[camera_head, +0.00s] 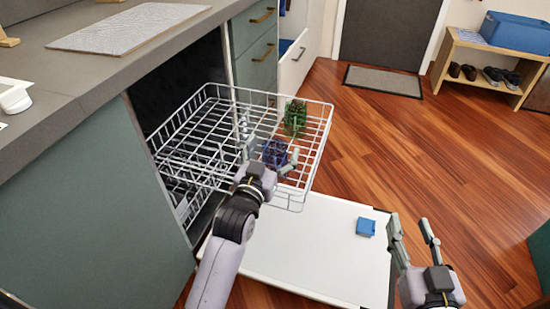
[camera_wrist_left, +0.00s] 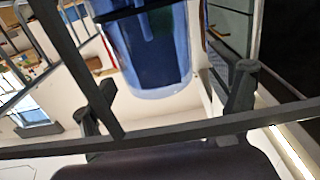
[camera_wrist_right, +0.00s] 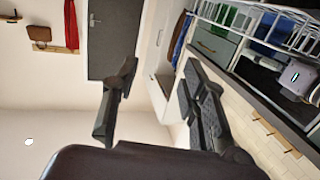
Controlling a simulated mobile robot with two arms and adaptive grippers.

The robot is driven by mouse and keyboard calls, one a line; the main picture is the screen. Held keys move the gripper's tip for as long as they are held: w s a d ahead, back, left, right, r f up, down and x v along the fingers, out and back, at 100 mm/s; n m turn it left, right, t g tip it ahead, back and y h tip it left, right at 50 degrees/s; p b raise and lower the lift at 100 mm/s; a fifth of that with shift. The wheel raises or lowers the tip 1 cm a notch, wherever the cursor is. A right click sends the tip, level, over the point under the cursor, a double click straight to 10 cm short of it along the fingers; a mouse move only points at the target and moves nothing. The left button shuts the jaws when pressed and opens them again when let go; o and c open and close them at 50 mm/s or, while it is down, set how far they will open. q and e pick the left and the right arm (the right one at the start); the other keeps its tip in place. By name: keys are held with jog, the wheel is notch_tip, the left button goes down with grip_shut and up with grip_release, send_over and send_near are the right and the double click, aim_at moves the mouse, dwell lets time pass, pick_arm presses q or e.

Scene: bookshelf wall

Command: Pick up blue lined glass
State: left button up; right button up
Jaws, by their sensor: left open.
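The blue glass (camera_head: 275,150) stands in the upper wire rack near its front, just beyond my left gripper. It fills the top middle of the left wrist view (camera_wrist_left: 155,55), with a clear paler base. My left gripper (camera_head: 270,157) is open, its fingers spread to either side of the glass; I cannot tell whether they touch it. Rack wires pass in front of the fingers in the left wrist view. My right gripper (camera_head: 411,228) is open and empty, to the right of the dishwasher door.
The pulled-out wire rack (camera_head: 325,130) also holds a green glass (camera_head: 295,117) behind the blue one. The lowered white door (camera_head: 310,250) lies below, with a small blue block (camera_head: 366,227) on it. The counter (camera_head: 70,75) borders the left; wooden floor (camera_head: 400,150) is clear to the right.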

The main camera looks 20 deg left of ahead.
pick_arm(q)
jog(key=shift+w, duration=0.65)
jog(key=c, duration=1.4)
pick_arm(e)
jog(key=shift+a+r+t, duration=0.15)
jog(key=shift+r+t, duration=0.35)
jog(key=shift+r, duration=0.4)
